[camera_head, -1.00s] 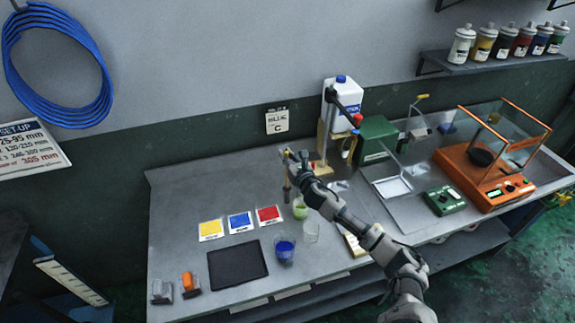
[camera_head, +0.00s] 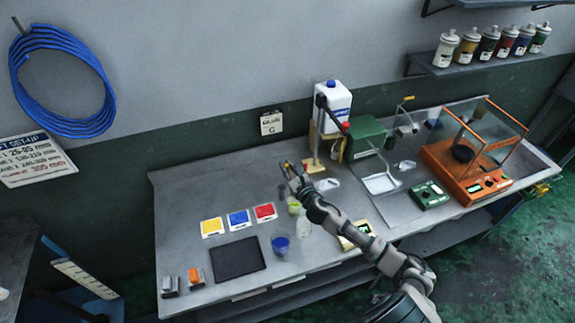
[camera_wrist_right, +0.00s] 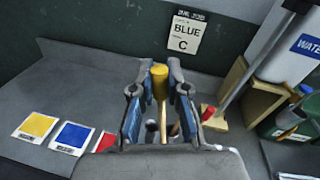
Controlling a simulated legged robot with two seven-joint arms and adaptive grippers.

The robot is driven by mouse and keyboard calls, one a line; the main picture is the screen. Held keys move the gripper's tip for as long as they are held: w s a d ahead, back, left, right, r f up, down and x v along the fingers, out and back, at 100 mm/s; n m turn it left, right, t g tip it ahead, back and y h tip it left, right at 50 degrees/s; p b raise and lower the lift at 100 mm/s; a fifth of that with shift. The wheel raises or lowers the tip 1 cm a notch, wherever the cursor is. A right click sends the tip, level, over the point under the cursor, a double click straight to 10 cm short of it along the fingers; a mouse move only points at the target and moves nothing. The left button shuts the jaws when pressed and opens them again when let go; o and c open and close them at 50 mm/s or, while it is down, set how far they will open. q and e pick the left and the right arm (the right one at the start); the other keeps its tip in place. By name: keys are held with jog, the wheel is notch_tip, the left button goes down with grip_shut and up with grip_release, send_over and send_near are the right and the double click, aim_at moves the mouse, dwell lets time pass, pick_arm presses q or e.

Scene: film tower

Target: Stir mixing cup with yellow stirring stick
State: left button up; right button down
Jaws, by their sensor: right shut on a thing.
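My right gripper (camera_head: 287,165) is over the back middle of the bench in the head view, behind the cups. In the right wrist view its two blue-padded fingers (camera_wrist_right: 160,100) are closed on the yellow-topped stirring stick (camera_wrist_right: 160,80), whose thin pale shaft runs down between them. The stick's lower end is hidden there. In the head view a cup with blue liquid (camera_head: 281,244), a cup with yellow-green content (camera_head: 294,206) and a clear cup (camera_head: 304,226) stand in front of the gripper. I cannot tell which is the mixing cup. My left gripper is out of view.
Yellow (camera_head: 212,227), blue (camera_head: 239,219) and red (camera_head: 265,211) cards lie left of the cups, with a black mat (camera_head: 237,258) in front. A white jug (camera_head: 332,103), green box (camera_head: 364,137) and orange balance (camera_head: 466,180) stand farther right. The bench's back left is clear.

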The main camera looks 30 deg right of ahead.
jog(key=shift+d+f+b, duration=0.15)
jog(key=shift+f+b, duration=4.8)
jog(key=shift+f, duration=1.25)
